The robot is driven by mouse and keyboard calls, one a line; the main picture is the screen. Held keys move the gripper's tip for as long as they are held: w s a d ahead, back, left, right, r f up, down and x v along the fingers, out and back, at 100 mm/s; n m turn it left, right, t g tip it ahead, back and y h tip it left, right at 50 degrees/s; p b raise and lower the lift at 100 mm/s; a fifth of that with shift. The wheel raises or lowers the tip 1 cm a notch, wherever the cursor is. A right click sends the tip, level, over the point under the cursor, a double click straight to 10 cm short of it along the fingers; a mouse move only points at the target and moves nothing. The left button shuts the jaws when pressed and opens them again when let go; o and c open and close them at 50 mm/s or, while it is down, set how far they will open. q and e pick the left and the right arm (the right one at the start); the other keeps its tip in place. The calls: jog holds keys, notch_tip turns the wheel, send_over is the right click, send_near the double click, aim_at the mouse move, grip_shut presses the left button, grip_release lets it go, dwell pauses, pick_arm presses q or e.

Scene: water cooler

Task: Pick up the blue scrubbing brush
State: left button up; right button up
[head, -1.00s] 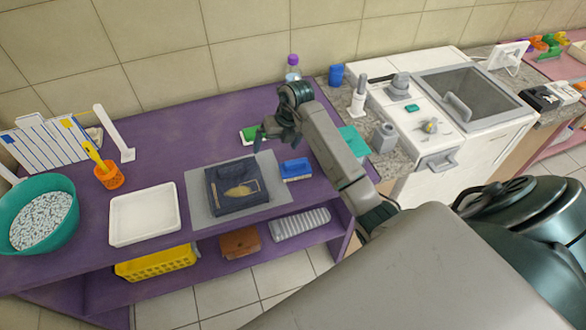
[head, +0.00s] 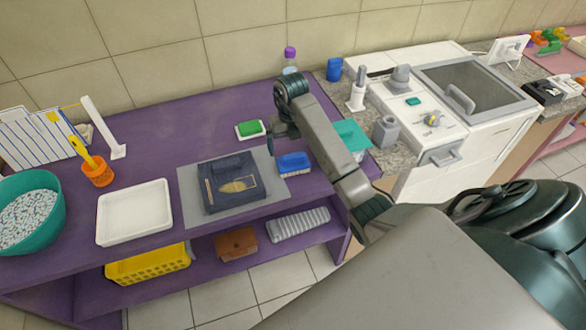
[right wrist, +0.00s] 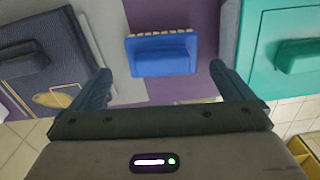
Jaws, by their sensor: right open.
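The blue scrubbing brush (head: 294,164) lies on the purple table, just right of the grey mat, with its bristles to one side. In the right wrist view the brush (right wrist: 161,54) lies ahead, between the lines of the two open fingers. My right gripper (right wrist: 160,88) is open and empty, and the brush is beyond its fingertips. In the head view my right gripper (head: 284,130) hangs above the table, behind the brush, its fingers partly hidden by my arm. My left gripper is not in view.
A teal item (head: 352,135) is to the right, beyond my arm. A white tray (head: 135,212) is farther left.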

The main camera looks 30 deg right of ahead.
aim_at(293, 155)
jog(key=shift+s+f+b, duration=0.15)
jog(key=shift+f+b, duration=0.15)
jog(key=shift+f, duration=0.1)
jog(key=f+b, duration=0.2)
jog(key=f, duration=0.2)
jog(key=shift+s+f, duration=0.1)
jog(key=shift+s, duration=0.1)
jog(key=c, duration=0.7)
jog(key=shift+d, duration=0.1)
